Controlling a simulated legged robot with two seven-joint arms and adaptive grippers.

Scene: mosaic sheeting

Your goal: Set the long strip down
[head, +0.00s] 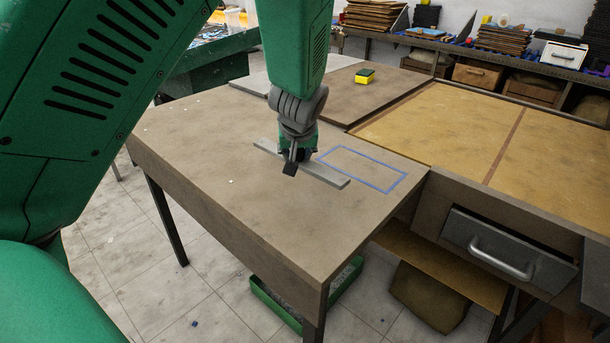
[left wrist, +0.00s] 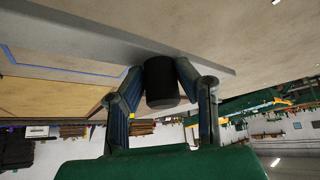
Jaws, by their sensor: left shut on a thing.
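The long strip (head: 325,175) is a flat grey bar over the brown table, just left of a blue taped rectangle (head: 398,185). In the head view my left gripper (head: 293,163) is over the strip, towards its far end, with its fingers closed there. The left wrist view shows the strip (left wrist: 205,60) running across the fingertips of my left gripper (left wrist: 160,72), with a dark cylinder (left wrist: 161,82) between the fingers. The cylinder's link to the strip is hard to tell. Whether the strip touches the table is not clear. My right gripper is not in view.
The brown table top (head: 200,150) is mostly bare, with a few small white bits. A yellow and green sponge (head: 365,76) lies at the back. A drawer (head: 505,250) is at the right, and a green bin (head: 285,305) is on the floor.

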